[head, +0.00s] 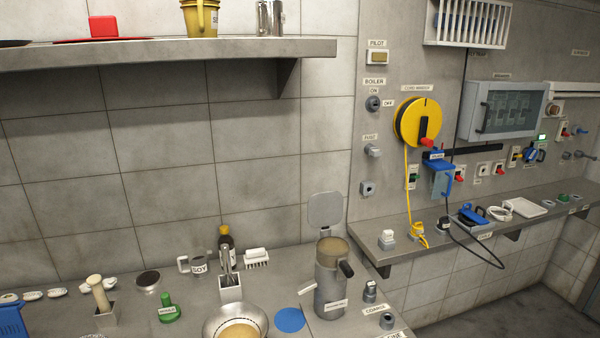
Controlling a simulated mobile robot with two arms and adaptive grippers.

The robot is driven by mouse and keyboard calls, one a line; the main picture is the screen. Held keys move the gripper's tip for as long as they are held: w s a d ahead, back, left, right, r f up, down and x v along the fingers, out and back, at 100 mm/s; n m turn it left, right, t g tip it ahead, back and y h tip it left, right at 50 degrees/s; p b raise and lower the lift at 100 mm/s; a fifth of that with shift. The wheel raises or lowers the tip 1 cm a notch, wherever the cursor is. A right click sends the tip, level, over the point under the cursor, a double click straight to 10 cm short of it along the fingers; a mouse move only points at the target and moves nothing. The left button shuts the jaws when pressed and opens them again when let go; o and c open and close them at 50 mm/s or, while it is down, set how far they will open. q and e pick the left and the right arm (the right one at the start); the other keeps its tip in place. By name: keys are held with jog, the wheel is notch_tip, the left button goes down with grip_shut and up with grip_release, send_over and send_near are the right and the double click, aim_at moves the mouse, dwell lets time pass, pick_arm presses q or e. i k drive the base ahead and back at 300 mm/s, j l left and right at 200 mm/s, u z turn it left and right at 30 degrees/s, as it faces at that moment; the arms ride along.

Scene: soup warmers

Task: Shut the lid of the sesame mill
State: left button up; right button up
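The sesame mill (328,292) appears to be the grey metal cylinder at the lower middle of the head view, with a small label on its front too small to read. Its top is open and shows a tan inside. A flat grey square lid (325,210) stands raised above and behind the opening, apart from the rim. A dark handle (346,269) is at the upper right of the cylinder. Neither of my grippers is in view.
A small knob (370,291) and a labelled knob (387,321) stand right of the mill. A blue disc (290,320), a bowl (235,323) and a utensil holder (230,288) are to its left. A wall shelf (160,52) runs above the counter.

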aim_at(325, 209)
jog(key=i+l+u, duration=0.1)
jog(key=l+u, duration=0.15)
jog(key=u, duration=0.15)
jog(key=l+u, duration=0.3)
jog(key=u, duration=0.15)
jog(key=l+u, duration=0.65)
jog(key=u, duration=0.2)
